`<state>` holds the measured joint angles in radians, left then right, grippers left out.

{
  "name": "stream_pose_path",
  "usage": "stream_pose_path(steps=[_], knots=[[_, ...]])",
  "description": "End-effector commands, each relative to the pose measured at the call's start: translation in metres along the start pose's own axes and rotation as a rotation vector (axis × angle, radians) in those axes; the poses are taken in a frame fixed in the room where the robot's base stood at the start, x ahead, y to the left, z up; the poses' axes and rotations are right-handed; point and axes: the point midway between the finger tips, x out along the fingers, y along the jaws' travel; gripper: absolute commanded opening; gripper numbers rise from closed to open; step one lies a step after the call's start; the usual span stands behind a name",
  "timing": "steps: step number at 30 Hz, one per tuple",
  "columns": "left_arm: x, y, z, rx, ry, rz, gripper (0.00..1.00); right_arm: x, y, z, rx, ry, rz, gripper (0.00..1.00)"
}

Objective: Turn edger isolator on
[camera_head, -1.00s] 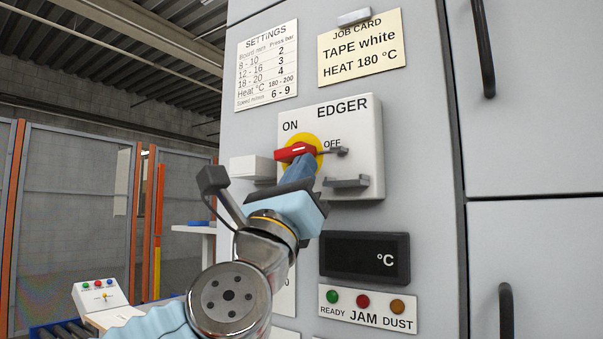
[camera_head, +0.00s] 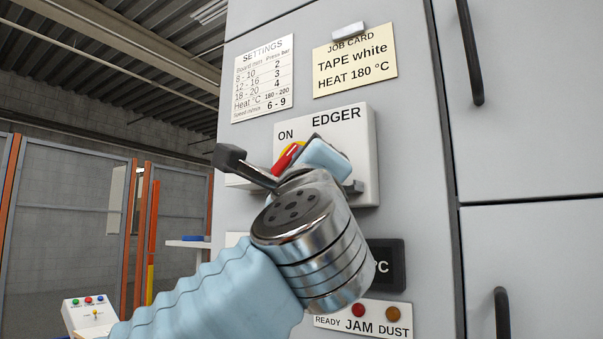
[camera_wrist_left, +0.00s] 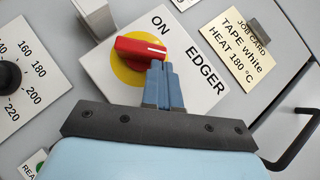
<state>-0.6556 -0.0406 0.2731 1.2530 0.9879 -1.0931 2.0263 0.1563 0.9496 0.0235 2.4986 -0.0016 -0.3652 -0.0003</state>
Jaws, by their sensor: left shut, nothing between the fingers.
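The edger isolator is a white box (camera_head: 365,130) marked ON and EDGER on the grey cabinet. Its red handle (camera_head: 285,157) sits on a yellow disc and is tilted, rising to the right; my gripper hides its upper end and the OFF label. In the left wrist view the red handle (camera_wrist_left: 138,46) shows whole, its white-marked end pointing between straight up and right on the panel. My left gripper (camera_wrist_left: 161,66) is shut and empty, with its blue fingertips against or just beside the marked end; contact is not certain. My right gripper is not in view.
A settings sheet (camera_head: 263,80) and a job card (camera_head: 354,65) are above the box. A temperature display (camera_head: 388,268) and a lamp panel (camera_head: 365,323) are below, partly behind my arm. Cabinet door handles (camera_head: 470,55) stick out at right. A small button console (camera_head: 88,312) stands lower left.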

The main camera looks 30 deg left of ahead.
Motion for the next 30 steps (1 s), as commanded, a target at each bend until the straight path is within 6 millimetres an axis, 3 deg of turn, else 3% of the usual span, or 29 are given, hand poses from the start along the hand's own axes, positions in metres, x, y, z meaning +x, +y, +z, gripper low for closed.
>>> stream_pose_path(steps=[14, 30], knots=[[0.012, -0.018, 0.009, -0.321, 0.006, 0.318, 0.00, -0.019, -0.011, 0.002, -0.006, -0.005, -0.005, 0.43], [0.022, -0.021, 0.022, -0.323, 0.000, 0.321, 0.00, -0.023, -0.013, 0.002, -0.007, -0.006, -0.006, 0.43]])
